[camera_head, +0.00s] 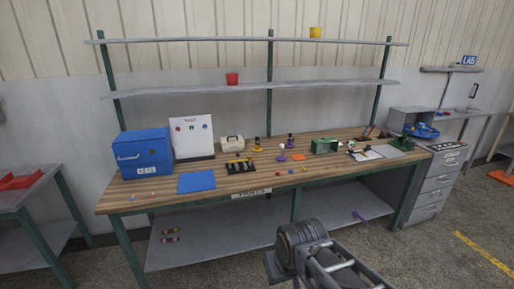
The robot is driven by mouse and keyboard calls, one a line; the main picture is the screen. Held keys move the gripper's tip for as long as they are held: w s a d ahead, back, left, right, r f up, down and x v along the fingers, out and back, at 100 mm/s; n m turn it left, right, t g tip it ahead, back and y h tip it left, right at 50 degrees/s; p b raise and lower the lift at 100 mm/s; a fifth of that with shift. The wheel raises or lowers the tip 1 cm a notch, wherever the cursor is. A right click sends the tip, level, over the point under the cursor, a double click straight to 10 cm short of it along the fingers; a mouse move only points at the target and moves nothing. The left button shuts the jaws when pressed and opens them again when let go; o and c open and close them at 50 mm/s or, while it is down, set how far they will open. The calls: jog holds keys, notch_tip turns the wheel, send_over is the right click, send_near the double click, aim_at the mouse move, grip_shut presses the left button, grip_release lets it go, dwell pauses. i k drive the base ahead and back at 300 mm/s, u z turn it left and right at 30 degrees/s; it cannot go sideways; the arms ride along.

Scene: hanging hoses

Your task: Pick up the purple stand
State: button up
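Several small purple things show, and I cannot tell for certain which one is the purple stand. A small dark upright piece with a purple part (290,141) stands on the wooden workbench (230,197), right of its middle. A small flat purple piece (282,158) lies in front of it, left of an orange piece. A longer purple object (359,217) lies on the grey lower shelf under the bench, at the right. My grey arm links rise from the bottom edge in front of the bench. My gripper's fingers do not show.
A blue box (145,153), a white board (192,137), a blue mat (196,182), a black rack (241,166) and a green box (325,146) are on the bench. Red and yellow cups sit on upper shelves. Grey drawers (437,180) stand right. Floor in front looks clear.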

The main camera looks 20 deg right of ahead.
aim_at(290, 146)
jog(key=z, duration=0.6)
jog(key=i, duration=0.8)
jog(key=z, duration=0.65)
jog(key=i, duration=0.9)
jog(key=u, duration=0.85)
jog(key=i, duration=0.7)
jog(key=u, duration=0.65)
